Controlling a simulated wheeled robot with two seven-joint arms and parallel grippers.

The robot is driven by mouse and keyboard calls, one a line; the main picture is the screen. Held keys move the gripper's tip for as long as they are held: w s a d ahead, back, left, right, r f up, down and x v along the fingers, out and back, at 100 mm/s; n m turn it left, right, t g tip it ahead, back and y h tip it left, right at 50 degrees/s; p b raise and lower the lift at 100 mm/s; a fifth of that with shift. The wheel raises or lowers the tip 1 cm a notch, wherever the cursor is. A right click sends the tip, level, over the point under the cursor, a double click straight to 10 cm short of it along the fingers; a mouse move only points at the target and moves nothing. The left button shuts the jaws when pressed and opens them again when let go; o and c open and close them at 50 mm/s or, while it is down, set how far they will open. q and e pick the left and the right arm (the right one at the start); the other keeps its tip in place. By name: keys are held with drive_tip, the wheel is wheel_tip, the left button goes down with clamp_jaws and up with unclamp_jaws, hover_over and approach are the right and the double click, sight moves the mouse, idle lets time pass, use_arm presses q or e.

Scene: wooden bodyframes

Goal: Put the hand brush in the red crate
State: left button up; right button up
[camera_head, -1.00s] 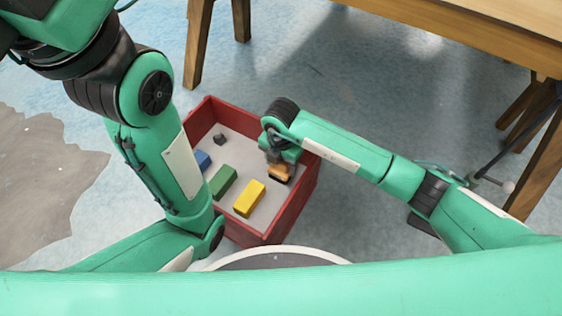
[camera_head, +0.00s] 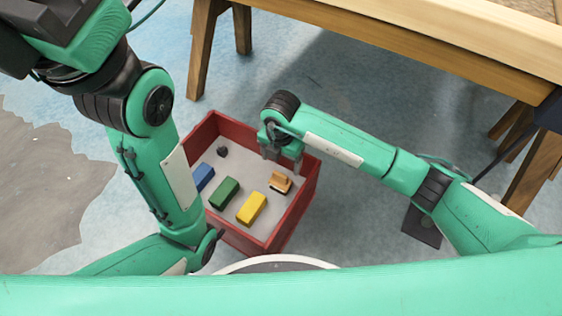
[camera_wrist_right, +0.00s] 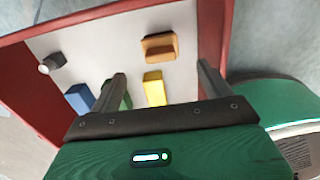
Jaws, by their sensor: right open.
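The hand brush (camera_head: 280,183), a small orange-brown wooden block, lies on the pale floor of the red crate (camera_head: 305,195), near its right wall. The brush also shows in the right wrist view (camera_wrist_right: 160,47). My right gripper (camera_head: 283,160) is open and empty above the crate, just behind the brush in the head view.
The crate also holds a yellow block (camera_head: 251,208), a green block (camera_head: 223,193), a blue block (camera_head: 203,177) and a small dark object (camera_head: 222,151). A wooden table (camera_head: 400,45) stands behind and to the right. Bare floor surrounds the crate.

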wheel_tip(320, 180, up, 4)
drive_tip(key=shift+f+p, duration=0.1)
drive_tip(key=shift+p, duration=0.65)
